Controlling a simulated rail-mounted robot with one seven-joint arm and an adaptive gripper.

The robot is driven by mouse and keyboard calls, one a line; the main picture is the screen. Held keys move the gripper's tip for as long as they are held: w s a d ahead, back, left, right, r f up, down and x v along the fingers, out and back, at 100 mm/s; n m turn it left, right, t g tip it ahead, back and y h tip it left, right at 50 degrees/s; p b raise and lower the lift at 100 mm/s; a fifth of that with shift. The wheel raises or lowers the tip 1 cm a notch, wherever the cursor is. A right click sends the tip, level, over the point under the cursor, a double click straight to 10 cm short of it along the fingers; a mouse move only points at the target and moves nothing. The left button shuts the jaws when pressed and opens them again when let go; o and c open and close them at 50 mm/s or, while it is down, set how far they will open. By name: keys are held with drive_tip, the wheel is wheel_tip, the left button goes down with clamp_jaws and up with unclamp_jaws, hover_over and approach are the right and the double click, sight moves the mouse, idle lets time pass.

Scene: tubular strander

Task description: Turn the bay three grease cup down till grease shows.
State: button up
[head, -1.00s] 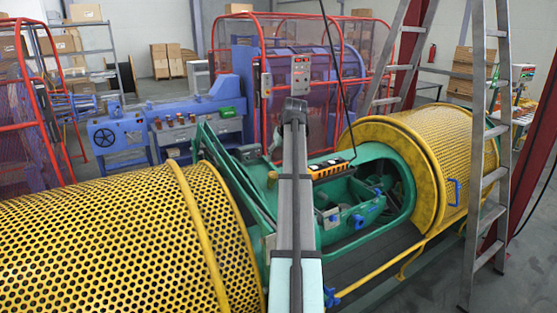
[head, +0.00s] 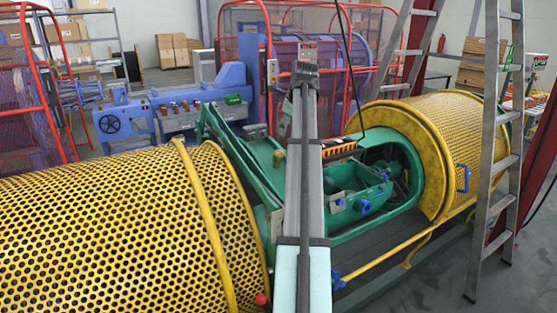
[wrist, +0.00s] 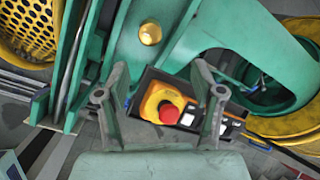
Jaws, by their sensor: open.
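A round brass-coloured cup, which looks like a grease cup (wrist: 150,33), sits on a green machine arm near the top of the wrist view. A small yellow spot in the head view (head: 278,157), just left of my arm, may be the same cup. I see no bay number and no grease. My gripper (wrist: 160,70) is open and empty, with its fingers spread below the cup in the wrist picture and apart from it. In the head view my arm hides the gripper.
A control box with a red button (wrist: 168,112) shows between and behind my fingers. Yellow perforated guards (head: 110,230) flank the green cradle (head: 385,215). An aluminium ladder (head: 490,150) stands at the right. A cable hangs at the back.

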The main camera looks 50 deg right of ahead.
sight(279, 152)
drive_tip(key=w+f+n+p, duration=0.1)
drive_tip(key=f+n, duration=0.3)
drive_tip(key=n, duration=0.5)
drive_tip(key=w+d+f+n+p, duration=0.1)
drive_tip(key=w+f+n, duration=0.1)
drive_tip(key=f+n, duration=0.3)
drive_tip(key=w+f+n+p, duration=0.1)
drive_tip(key=f+n, duration=0.4)
drive_tip(key=n, duration=0.7)
drive_tip(key=shift+w+d+n+g+y+p, duration=0.3)
drive_tip(key=shift+w+p, duration=0.1)
drive_tip(key=shift+w, duration=0.25)
drive_tip(key=c, duration=1.1)
